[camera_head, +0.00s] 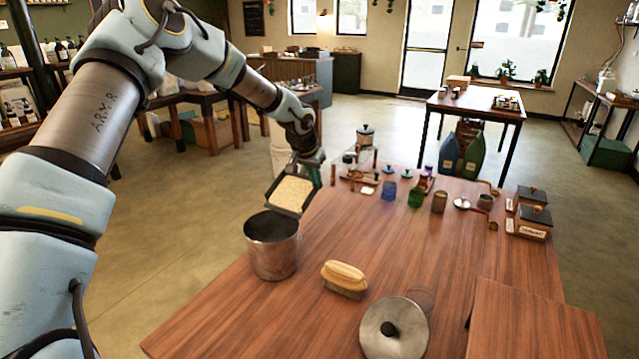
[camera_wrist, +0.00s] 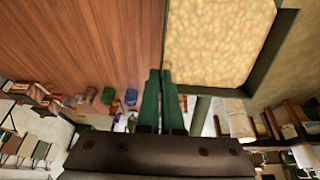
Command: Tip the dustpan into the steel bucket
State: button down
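The steel bucket (camera_head: 273,246) stands upright at the left edge of the wooden table; its inside looks dark. The dustpan (camera_head: 291,194), dark-rimmed with a pale grainy load, hangs above the bucket's back right rim, apart from the table. It is tilted, its loaded face turned towards the head camera and its lower edge near the bucket's mouth. It also shows large in the wrist view (camera_wrist: 220,40). My gripper (camera_head: 309,165) is at the dustpan's upper right. Its green fingers (camera_wrist: 162,98) are close together at the dustpan's edge in the wrist view; the exact grip is partly hidden.
A wooden brush (camera_head: 344,278) lies right of the bucket, and a round lid with a black knob (camera_head: 394,329) is at the front. Jars, including a green one (camera_head: 415,197), and small boxes (camera_head: 529,222) stand along the back. The table's middle (camera_head: 400,250) is clear.

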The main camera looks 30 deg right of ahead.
jog(key=shift+s+a+r+t+h, duration=0.3)
jog(key=shift+s+a+r+h, duration=0.05)
jog(key=shift+a+h, duration=0.3)
jog(key=shift+s+a+r+h, duration=0.35)
jog(key=shift+a+r, duration=0.15)
jog(key=shift+s+a+r+t+h+b, duration=0.1)
jog(key=shift+s+a+t+h+b, duration=0.1)
jog(key=shift+a+t+h+b, duration=0.25)
jog(key=shift+s+a+r+t+h+b, duration=0.1)
jog(key=shift+s+a+t+h+b, duration=0.15)
jog(key=shift+a+h, duration=0.25)
jog(key=shift+a+b, duration=0.1)
jog(key=shift+b, duration=0.6)
jog(key=a+h+b, duration=0.1)
jog(key=b, duration=0.5)
jog(key=s+t+h+b, duration=0.1)
jog(key=b, duration=0.5)
jog(key=shift+a+r+h+b, duration=0.35)
jog(key=shift+a+r+b, duration=0.05)
jog(key=a+h+b, duration=0.1)
jog(key=b, duration=0.3)
jog(key=s+t+h+b, duration=0.1)
jog(key=b, duration=0.4)
jog(key=shift+a+t, duration=0.3)
jog(key=shift+a, duration=0.1)
jog(key=shift+a+b, duration=0.15)
jog(key=shift+b, duration=0.7)
